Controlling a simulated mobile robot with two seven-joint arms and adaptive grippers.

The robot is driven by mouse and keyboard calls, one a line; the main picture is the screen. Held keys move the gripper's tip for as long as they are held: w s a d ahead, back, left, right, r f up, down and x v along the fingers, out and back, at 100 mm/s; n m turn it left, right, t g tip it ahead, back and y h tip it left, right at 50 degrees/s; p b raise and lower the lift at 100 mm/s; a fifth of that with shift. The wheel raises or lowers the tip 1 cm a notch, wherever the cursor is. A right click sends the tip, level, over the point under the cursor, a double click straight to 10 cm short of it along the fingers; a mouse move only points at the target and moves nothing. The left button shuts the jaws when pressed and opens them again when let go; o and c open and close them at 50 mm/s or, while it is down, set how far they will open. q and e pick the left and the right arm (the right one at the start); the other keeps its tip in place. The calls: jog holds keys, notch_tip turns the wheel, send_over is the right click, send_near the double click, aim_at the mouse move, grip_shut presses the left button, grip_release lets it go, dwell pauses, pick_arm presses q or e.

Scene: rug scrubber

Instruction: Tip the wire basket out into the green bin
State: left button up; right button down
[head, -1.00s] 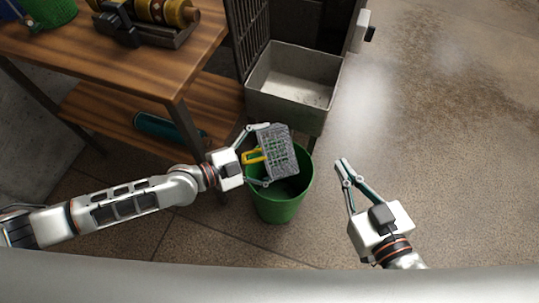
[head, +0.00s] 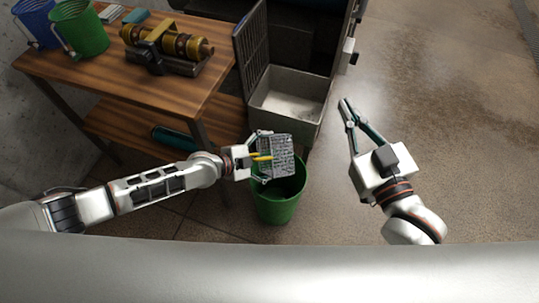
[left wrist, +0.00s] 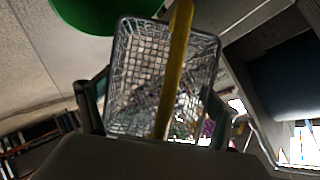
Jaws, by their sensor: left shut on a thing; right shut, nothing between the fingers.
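The grey wire basket (head: 277,160) with its yellow handle hangs in my left gripper (head: 262,157), above the mouth of the green bin (head: 277,205). The bin stands on the floor, and the basket hides part of its opening. In the left wrist view the wire basket (left wrist: 160,75) sits between the fingers, with the yellow handle (left wrist: 177,60) across it. Small, unclear bits show at its lower end. Part of the green bin (left wrist: 100,12) shows at the top there. My right gripper (head: 345,102) is shut and empty, to the right of the bin.
A grey metal basin (head: 290,100) stands just behind the bin. A wooden workbench (head: 190,90) at left carries a roller machine (head: 165,48), a green bucket (head: 80,28) and a blue bucket (head: 32,22). Open floor lies on the right.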

pick_arm(q)
jog(key=shift+s+y+p, duration=0.1)
jog(key=shift+y+p, duration=0.2)
jog(key=shift+p, duration=0.3)
pick_arm(e)
notch_tip(320, 180, up, 3)
jog(key=shift+r, duration=0.1)
pick_arm(q)
jog(key=shift+r+m+g+y+p, duration=0.25)
jog(key=shift+r+g+y+p, duration=0.65)
jog(key=shift+y+p, duration=0.95)
jog(key=shift+r+m+g+y+p, duration=0.25)
jog(key=shift+r+g+y+p, duration=0.35)
jog(key=shift+r+y+p, duration=1.15)
pick_arm(e)
notch_tip(320, 180, up, 9)
jog(key=shift+f+p, duration=0.2)
jog(key=shift+p, duration=0.15)
pick_arm(q)
jog(key=shift+f, duration=0.6)
